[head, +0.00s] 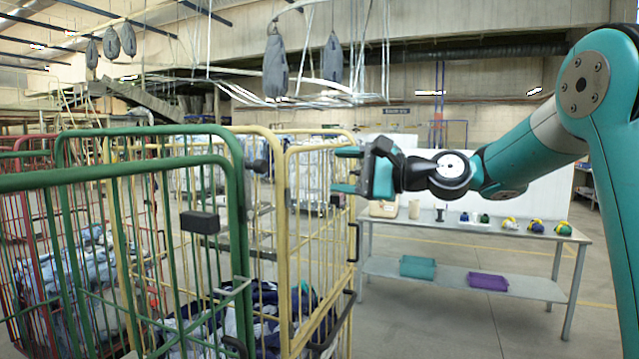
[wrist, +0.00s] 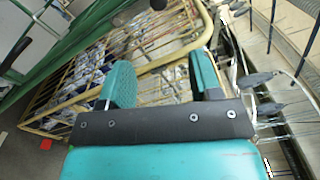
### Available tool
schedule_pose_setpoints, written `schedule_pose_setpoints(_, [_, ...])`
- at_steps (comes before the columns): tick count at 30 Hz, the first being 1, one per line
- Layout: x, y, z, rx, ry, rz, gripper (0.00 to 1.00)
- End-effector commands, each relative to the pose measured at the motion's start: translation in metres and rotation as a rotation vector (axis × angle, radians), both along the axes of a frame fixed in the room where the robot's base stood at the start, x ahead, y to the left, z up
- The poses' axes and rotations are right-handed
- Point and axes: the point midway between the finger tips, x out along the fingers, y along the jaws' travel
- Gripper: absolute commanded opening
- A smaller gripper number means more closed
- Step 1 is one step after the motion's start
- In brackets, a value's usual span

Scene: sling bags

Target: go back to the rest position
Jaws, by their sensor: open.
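My gripper (head: 347,171) is in the middle of the head view, at the end of my teal arm reaching in from the right. Its two teal fingers point left, at the top right corner of the yellow cage trolley (head: 285,200). In the wrist view the fingers (wrist: 162,82) stand apart with nothing held between them. The yellow cage's bars and top rail show beyond and between them. I cannot tell whether a finger touches the rail. Grey sling bags (head: 276,68) hang from overhead rails, above and away from my gripper.
A green cage trolley (head: 150,160) stands at the front left, with a red one (head: 30,240) behind it. Dark and pale cloth (head: 265,305) lies in the yellow cage. A table (head: 480,230) with small items stands behind my arm, with teal and purple trays on its lower shelf. Floor at the lower right is clear.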

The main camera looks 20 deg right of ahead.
Motion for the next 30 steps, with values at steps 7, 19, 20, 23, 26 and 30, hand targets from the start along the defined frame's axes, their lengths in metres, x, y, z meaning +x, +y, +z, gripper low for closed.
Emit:
schedule_pose_setpoints(7, [-0.007,0.019,-0.015,-0.072,-0.005,0.028,0.58])
schedule_pose_setpoints(19, [-0.176,0.142,-0.209,-1.010,-0.191,0.603,0.58])
schedule_pose_setpoints(20, [-0.193,0.143,-0.224,-1.071,-0.213,0.668,0.58])
schedule_pose_setpoints(23, [-0.245,0.139,-0.264,-1.237,-0.277,0.875,0.58])
schedule_pose_setpoints(26, [-0.283,0.129,-0.292,-1.343,-0.328,1.042,0.58])
schedule_pose_setpoints(30, [-0.310,0.119,-0.310,-1.412,-0.367,1.174,0.58])
